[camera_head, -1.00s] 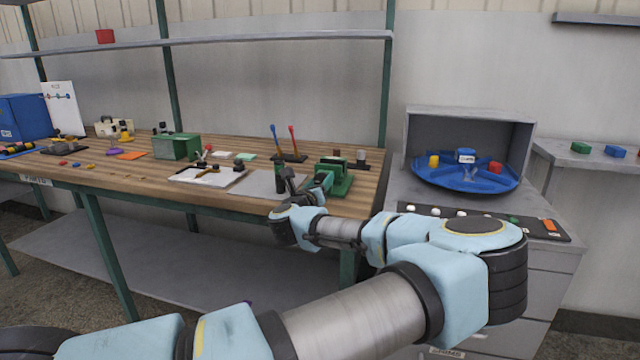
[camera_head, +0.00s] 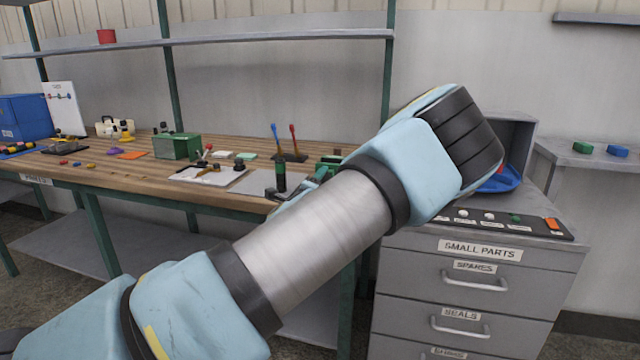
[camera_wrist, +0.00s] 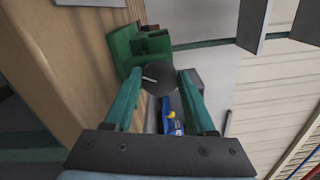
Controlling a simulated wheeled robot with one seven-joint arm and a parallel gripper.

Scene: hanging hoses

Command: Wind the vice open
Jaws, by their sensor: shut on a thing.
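The green vice (camera_wrist: 146,45) stands at the bench edge in the wrist view. In the head view, part of the vice (camera_head: 330,162) shows behind my arm, which hides most of it. My gripper (camera_wrist: 160,80) points at the vice, its teal fingers on either side of a dark round handle hub (camera_wrist: 160,77) with a short pale stripe. It is shut on this hub. The handle's bar and the exact contact are not clear. How far apart the jaws stand cannot be told.
A rack with blue and red-handled tools (camera_head: 290,156) is behind. A grey drawer cabinet (camera_head: 462,262) stands right of the bench. A blue and yellow item (camera_wrist: 171,118) shows below the hub.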

